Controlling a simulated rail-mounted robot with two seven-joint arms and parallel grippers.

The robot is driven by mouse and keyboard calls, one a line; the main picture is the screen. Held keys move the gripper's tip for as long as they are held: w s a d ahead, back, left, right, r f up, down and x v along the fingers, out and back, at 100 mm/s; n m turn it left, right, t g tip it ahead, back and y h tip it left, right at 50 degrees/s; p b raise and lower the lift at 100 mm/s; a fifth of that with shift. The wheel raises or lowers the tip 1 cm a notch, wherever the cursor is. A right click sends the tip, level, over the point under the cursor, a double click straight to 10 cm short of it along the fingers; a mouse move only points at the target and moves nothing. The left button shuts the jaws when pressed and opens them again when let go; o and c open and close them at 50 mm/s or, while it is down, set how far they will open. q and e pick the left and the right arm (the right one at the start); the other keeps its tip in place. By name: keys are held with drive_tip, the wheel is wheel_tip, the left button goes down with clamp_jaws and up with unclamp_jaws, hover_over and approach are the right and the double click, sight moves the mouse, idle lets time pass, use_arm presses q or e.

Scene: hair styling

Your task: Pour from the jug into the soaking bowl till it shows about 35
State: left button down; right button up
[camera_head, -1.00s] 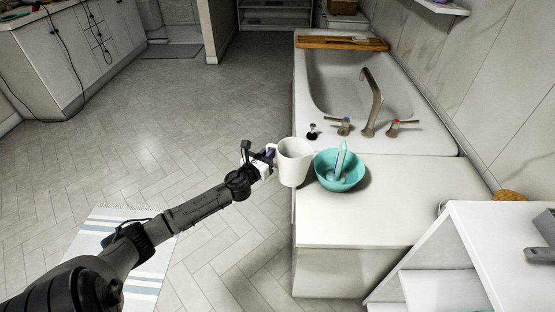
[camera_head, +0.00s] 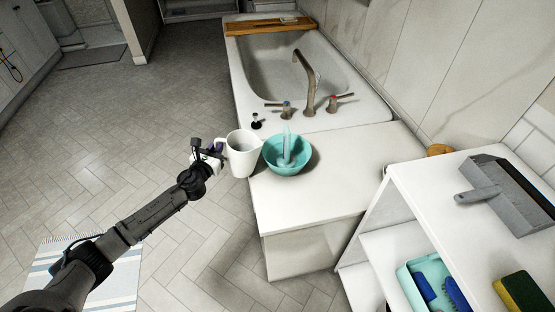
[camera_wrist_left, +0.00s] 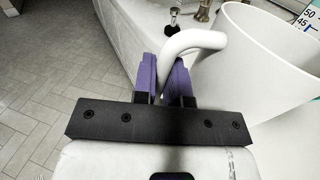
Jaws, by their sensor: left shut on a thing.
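A white jug (camera_head: 242,158) is held by its handle in my left gripper (camera_head: 214,157). In the left wrist view the purple-padded fingers (camera_wrist_left: 165,82) are shut on the white handle (camera_wrist_left: 196,40). The jug looks about upright, just left of the soaking bowl (camera_head: 288,168). The teal bowl stands on the white ledge, with a pale upright piece (camera_head: 287,144) in it. In the left wrist view a scale (camera_wrist_left: 309,20) with marks 45 and 50 shows at the top right corner. The bowl's liquid level cannot be read. My right gripper is out of view.
A bathtub (camera_head: 361,112) with a tall tap (camera_head: 309,85) lies behind the bowl. A white shelf (camera_head: 430,185) at right holds a grey dustpan (camera_head: 490,195). The ledge right of the bowl is clear.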

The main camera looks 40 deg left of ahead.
sight(218, 140)
use_arm(q)
drive_tip(key=shift+r, duration=0.15)
drive_tip(key=shift+w+d+r+m+p, duration=0.15)
drive_tip(key=shift+r+p, duration=0.15)
drive_tip(key=shift+p, duration=0.25)
drive_tip(key=shift+w+r+m+p, duration=0.15)
drive_tip(key=shift+r+p, duration=0.1)
drive_tip(key=shift+p, duration=0.25)
drive_tip(key=shift+d+r+p, duration=0.1)
drive_tip(key=shift+d+p, duration=0.05)
drive_tip(key=shift+p, duration=0.3)
drive_tip(key=shift+m, duration=0.3)
drive_tip(key=shift+w+d+r+m+p, duration=0.1)
drive_tip(key=shift+d+r+m+p, duration=0.15)
drive_tip(key=shift+r+p, duration=0.75)
drive_tip(key=shift+w+f+m+g+p, duration=0.1)
drive_tip(key=shift+f+m+g+p, duration=0.15)
drive_tip(key=shift+p, duration=0.3)
drive_tip(key=shift+d, duration=0.1)
